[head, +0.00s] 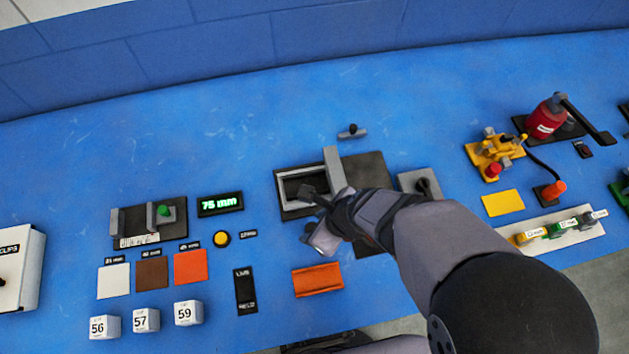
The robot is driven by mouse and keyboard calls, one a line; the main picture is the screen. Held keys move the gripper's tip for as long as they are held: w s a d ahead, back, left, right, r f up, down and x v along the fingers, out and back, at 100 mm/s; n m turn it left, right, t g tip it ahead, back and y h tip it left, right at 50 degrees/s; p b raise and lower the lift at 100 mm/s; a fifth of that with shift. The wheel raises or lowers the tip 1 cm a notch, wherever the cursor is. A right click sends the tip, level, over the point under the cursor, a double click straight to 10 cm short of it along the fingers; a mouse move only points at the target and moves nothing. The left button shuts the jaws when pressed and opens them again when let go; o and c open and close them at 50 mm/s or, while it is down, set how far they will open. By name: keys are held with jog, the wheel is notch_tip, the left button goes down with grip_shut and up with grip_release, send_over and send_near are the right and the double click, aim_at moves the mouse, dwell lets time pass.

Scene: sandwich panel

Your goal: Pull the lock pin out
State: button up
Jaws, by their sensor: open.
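I cannot tell for certain which part is the lock pin. A small grey bar with a black knob (351,131) lies behind the dark frame fixture (283,207). A grey plate with a black knob (424,186) sits right of the fixture, partly hidden by my arm. My gripper (310,198) is over the front of the fixture, apart from both knobs. It is open, and I see nothing held in it. My wrist and forearm hide part of the fixture and its black base.
At left are a slotted gauge with a green knob (164,210), a display reading 75 mm (220,204) and several numbered white blocks (188,312). An orange block (317,280) lies in front. The back of the blue panel is clear.

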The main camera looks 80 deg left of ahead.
jog(key=shift+s+a+f, duration=0.1)
jog(key=shift+f, duration=0.15)
grip_shut()
notch_tip(320, 180, up, 2)
jog(key=shift+r+p, duration=0.2)
jog(key=shift+p, duration=1.05)
jog(key=shift+a, duration=0.15)
jog(key=shift+c, duration=0.9)
grip_release()
jog(key=shift+r, duration=0.1)
jog(key=shift+o, duration=0.9)
